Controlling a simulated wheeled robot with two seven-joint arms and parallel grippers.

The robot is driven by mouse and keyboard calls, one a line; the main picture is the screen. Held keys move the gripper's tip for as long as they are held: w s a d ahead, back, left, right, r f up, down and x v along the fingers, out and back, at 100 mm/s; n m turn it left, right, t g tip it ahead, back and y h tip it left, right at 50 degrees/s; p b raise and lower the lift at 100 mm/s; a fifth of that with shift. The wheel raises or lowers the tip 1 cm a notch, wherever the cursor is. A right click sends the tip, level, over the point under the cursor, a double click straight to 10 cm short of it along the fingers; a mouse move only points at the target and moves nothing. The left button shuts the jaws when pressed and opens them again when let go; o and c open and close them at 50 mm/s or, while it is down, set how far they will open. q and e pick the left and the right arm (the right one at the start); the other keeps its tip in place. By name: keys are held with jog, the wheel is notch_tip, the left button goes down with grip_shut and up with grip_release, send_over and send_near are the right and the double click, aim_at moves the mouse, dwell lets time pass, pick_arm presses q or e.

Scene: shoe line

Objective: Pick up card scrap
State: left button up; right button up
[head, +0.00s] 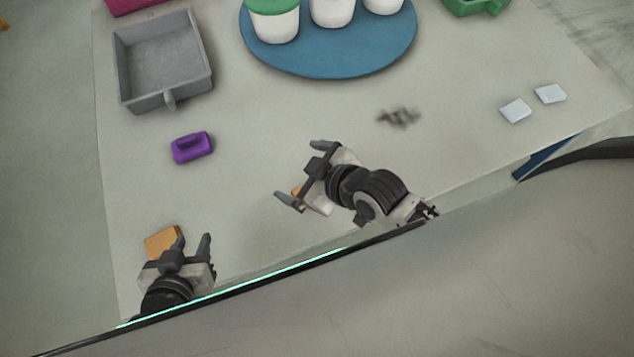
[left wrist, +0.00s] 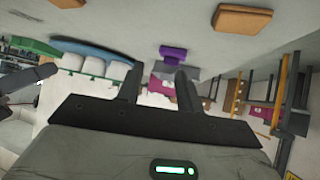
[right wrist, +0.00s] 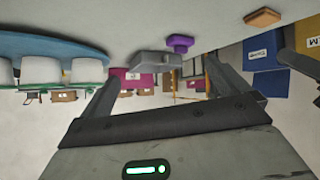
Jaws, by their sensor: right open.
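A flat orange-brown card piece (head: 161,242) lies at the table's front left, just beyond my left gripper (head: 193,242). It also shows in the left wrist view (left wrist: 242,19) and the right wrist view (right wrist: 262,18). My left gripper's fingers stand apart with nothing between them. A second orange-brown piece (head: 298,191) is mostly hidden under my right gripper (head: 301,172) in the head view. It shows at the top edge of the left wrist view (left wrist: 65,3). My right gripper is wide open and empty above the table.
A purple handled block (head: 191,147) and a grey handled tray (head: 119,72) are at the left. A round blue mat (head: 330,66) bears white cups at the back. A dark smudge (head: 399,116) marks the table. Two pale squares (head: 515,110) lie at the right.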

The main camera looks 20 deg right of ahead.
jog(key=w+a+r+n+g+y+b, duration=0.1)
jog(key=w+a+n+g+y+b, duration=0.15)
jog(key=a+n+g+b, duration=0.85)
jog(key=s+d+f+n+t+h, duration=0.15)
jog(key=d+n+h, duration=0.65)
jog(key=d+n, duration=0.8)
jog(key=a+f+n, duration=0.1)
jog(key=f, duration=0.2)
jog(key=f+n+b, duration=0.1)
jog(key=f, duration=0.2)
jog(key=a+f+n, duration=0.1)
jog(key=f, duration=0.2)
jog(key=shift+s+a+f+t+b, duration=0.25)
jog(key=shift+a+b, duration=0.05)
jog(key=shift+a, duration=0.05)
notch_tip(320, 180, down, 4)
jog(key=shift+w+f+b, duration=0.1)
jog(key=shift+b, duration=0.4)
jog(key=shift+f, duration=0.55)
pick_arm(q)
jog(key=shift+t+h, duration=0.7)
jog(key=shift+t, duration=0.1)
jog(key=f, duration=0.1)
jog(key=w+d+f, duration=0.1)
jog(key=f, duration=0.1)
jog(key=d+f, duration=0.1)
jog(key=f, duration=0.1)
jog(key=shift+w, duration=0.2)
pick_arm(e)
jog(key=c, duration=1)
